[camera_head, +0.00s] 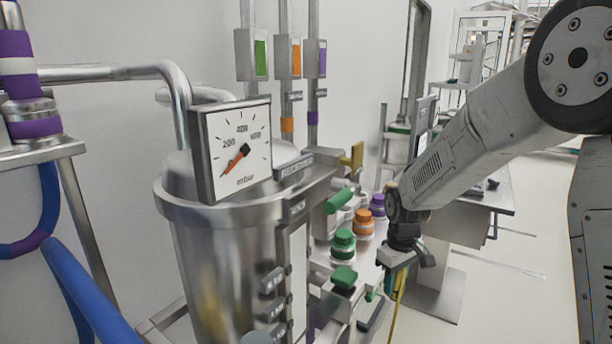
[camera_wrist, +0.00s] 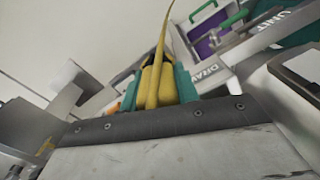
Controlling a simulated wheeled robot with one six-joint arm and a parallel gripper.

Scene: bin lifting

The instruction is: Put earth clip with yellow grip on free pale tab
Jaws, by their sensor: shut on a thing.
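My gripper (camera_wrist: 157,84) is shut on the earth clip by its yellow grip (camera_wrist: 152,88), between two teal fingertips. A yellow cable (camera_wrist: 164,38) runs from the grip to the top of the wrist view. In the head view my gripper (camera_head: 397,268) hangs pointing down, right of the bottles, and the yellow cable (camera_head: 397,300) trails below it. The clip's jaws are not clearly visible. A pale grey metal plate (camera_wrist: 84,80) shows left of the clip in the wrist view. I cannot tell whether it is the free pale tab.
A steel vessel (camera_head: 222,250) with a square dial gauge (camera_head: 236,150) stands left. Green-capped (camera_head: 343,243), orange (camera_head: 363,223) and purple (camera_head: 377,205) bottles stand close left of my gripper. A green handle (camera_head: 339,201) juts out nearby. Open floor (camera_head: 520,250) lies right.

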